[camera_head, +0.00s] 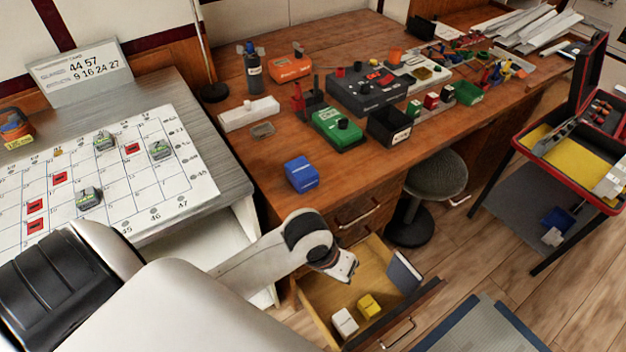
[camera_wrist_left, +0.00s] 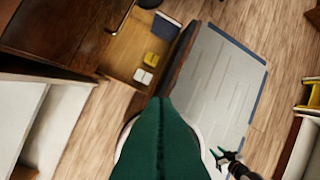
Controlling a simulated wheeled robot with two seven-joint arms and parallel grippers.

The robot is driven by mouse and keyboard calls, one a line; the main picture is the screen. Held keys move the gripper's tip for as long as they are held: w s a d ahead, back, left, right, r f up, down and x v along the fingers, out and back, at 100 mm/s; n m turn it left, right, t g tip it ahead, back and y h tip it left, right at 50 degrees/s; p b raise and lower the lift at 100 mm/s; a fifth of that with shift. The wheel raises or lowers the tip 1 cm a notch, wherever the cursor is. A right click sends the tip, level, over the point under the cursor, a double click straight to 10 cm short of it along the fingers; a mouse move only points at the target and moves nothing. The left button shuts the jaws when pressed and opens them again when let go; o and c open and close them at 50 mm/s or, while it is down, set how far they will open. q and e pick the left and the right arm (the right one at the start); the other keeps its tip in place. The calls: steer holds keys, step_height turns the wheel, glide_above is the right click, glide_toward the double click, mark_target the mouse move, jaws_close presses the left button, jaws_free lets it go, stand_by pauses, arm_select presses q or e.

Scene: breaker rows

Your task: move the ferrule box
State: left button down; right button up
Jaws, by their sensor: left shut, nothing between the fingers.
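I cannot tell by label which thing is the ferrule box. A blue box (camera_head: 301,174) stands on the wooden desk near its front edge. A yellow box (camera_head: 368,306) and a white box (camera_head: 344,322) lie in the open drawer (camera_head: 318,300); the wrist view also shows the yellow box (camera_wrist_left: 151,59) and the white box (camera_wrist_left: 143,76). My left gripper (camera_head: 346,270) is shut and empty above the drawer, apart from the boxes. In the wrist view, a small dark gripper (camera_wrist_left: 226,158), apparently my right one, shows at the lower right; its jaws are unclear.
A dark flat item (camera_head: 404,272) leans at the drawer's right end. A green device (camera_head: 338,130), a black bin (camera_head: 390,127) and several tools crowd the desk. A grid board (camera_head: 125,212) lies at left. A stool (camera_head: 437,178) and red-edged cart (camera_head: 560,176) stand right.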

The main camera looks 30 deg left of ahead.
mark_target(302, 175)
arm_select(q)
steer(key=w+a+r+n+g+y, duration=0.1)
steer(key=w+a+r+n, duration=0.45)
steer(key=w+a, duration=0.2)
steer(key=w+a+r+n+g+y, duration=0.1)
steer(key=w+a+r+n+g, duration=0.1)
steer(key=w+a+r+n, duration=0.45)
steer(key=shift+n, duration=0.4)
steer(key=f, duration=0.3)
steer(key=w+f, duration=0.1)
steer(key=f, duration=0.7)
steer(key=shift+w+d+f, duration=0.1)
steer(key=shift+w+f, duration=0.15)
steer(key=shift+w, duration=0.1)
steer(key=shift+w+a, duration=0.3)
steer(key=shift+a, duration=0.3)
steer(key=shift+w+a, duration=0.25)
steer(key=shift+a, duration=0.35)
steer(key=shift+w+a, duration=0.25)
steer(key=shift+a, duration=0.4)
arm_select(e)
steer(key=shift+s+a, duration=0.2)
arm_select(q)
steer(key=shift+r, duration=0.1)
arm_select(e)
steer(key=shift+r, duration=0.1)
